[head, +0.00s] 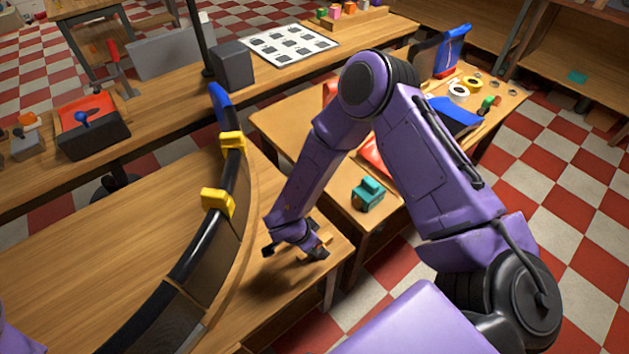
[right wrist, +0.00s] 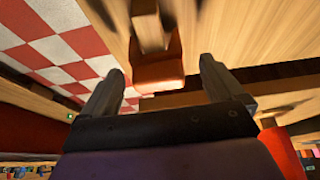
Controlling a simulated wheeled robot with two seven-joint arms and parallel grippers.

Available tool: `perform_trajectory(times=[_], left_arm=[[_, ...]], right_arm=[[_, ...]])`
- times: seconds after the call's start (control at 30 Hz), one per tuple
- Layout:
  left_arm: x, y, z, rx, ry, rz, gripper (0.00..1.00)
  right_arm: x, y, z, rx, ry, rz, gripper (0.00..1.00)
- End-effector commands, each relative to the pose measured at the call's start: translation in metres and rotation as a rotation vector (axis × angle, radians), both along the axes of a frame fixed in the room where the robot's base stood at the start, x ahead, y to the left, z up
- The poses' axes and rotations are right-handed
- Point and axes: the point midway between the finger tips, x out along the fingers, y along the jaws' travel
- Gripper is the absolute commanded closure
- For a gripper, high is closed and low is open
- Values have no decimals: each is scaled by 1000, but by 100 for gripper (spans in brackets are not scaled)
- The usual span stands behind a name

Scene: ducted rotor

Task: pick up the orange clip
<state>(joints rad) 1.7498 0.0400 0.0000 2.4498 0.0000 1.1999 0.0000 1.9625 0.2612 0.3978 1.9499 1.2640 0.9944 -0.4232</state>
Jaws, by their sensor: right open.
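The orange clip (right wrist: 158,76) shows in the right wrist view just ahead of my right gripper (right wrist: 161,66), roughly between its two spread fingertips and apart from both. In the head view a small orange-tan piece (head: 325,239), probably the clip, shows at the right gripper (head: 295,251), partly hidden by its fingers. My right gripper is open and low over the wooden table near its right corner. My left gripper is not in view.
A black curved duct rim (head: 190,262) with yellow clips (head: 217,201) stands left of the right gripper. A teal toy truck (head: 368,194) sits on the side table (head: 280,122). The wooden table (head: 90,245) left of the rim is clear.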

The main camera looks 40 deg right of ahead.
Motion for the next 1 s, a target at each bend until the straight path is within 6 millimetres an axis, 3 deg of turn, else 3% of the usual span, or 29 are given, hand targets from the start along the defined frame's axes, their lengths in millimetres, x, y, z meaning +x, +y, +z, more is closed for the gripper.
perform_trajectory(times=[0.13,0.37,0.5,0.57,0.87,1.0], left_arm=[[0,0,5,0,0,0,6],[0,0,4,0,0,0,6],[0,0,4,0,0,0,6],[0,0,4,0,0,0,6],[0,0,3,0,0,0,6],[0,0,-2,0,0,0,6]], right_arm=[[-1,-8,-17,-1,2,-3,5],[0,-10,-20,-1,0,-3,5],[0,-10,-19,-1,0,-3,51],[0,-10,-19,-1,-1,-4,65],[0,-10,-18,-1,-1,-4,65],[1,-9,-8,0,-3,-4,65]])
